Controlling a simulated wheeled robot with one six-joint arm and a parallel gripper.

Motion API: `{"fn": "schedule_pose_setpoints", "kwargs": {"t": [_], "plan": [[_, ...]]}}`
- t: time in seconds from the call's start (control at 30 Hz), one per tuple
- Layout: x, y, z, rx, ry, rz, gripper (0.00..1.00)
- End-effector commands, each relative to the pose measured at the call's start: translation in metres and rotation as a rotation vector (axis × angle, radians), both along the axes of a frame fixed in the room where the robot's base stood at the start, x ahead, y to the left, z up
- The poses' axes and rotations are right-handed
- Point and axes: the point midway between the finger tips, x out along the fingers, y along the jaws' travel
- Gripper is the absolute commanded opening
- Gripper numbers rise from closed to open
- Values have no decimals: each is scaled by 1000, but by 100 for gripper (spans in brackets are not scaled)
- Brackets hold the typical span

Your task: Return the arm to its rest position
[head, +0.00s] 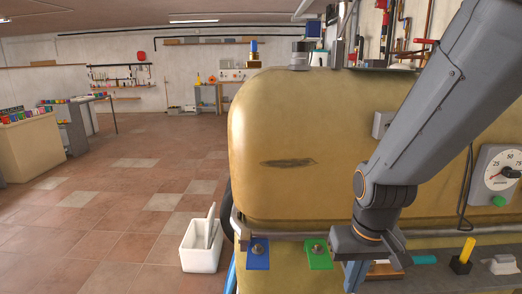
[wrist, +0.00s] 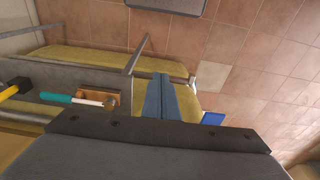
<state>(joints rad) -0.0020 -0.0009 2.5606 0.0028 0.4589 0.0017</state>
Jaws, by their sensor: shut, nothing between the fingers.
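My arm reaches down from the upper right of the head view, in front of the yellow oil boiler (head: 290,130). My gripper (head: 354,278) points downward by the boiler's front ledge, just right of the green plate (head: 318,256). In the wrist view the two blue-grey fingers of my gripper (wrist: 164,80) lie together, with nothing between them. The gripper is shut and empty. Its tips are partly cut off at the bottom of the head view.
A blue plate (head: 257,254) sits left of the green one. A teal-handled tool (wrist: 55,98) and a wooden block (wrist: 97,94) lie on the ledge. A pressure gauge (head: 497,172) is at right. A white bin (head: 200,246) stands on the floor; tiles farther left are clear.

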Motion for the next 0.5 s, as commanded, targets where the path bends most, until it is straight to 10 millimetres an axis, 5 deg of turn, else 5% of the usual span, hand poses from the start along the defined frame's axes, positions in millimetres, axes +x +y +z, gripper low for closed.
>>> {"fn": "schedule_pose_setpoints", "kwargs": {"t": [0.03, 0.2, 0.5], "plan": [[3, 0, -22, 0, 12, -1, 0], [3, 1, -63, 1, 58, -3, 0], [1, 1, -109, 3, 114, -5, 0]]}}
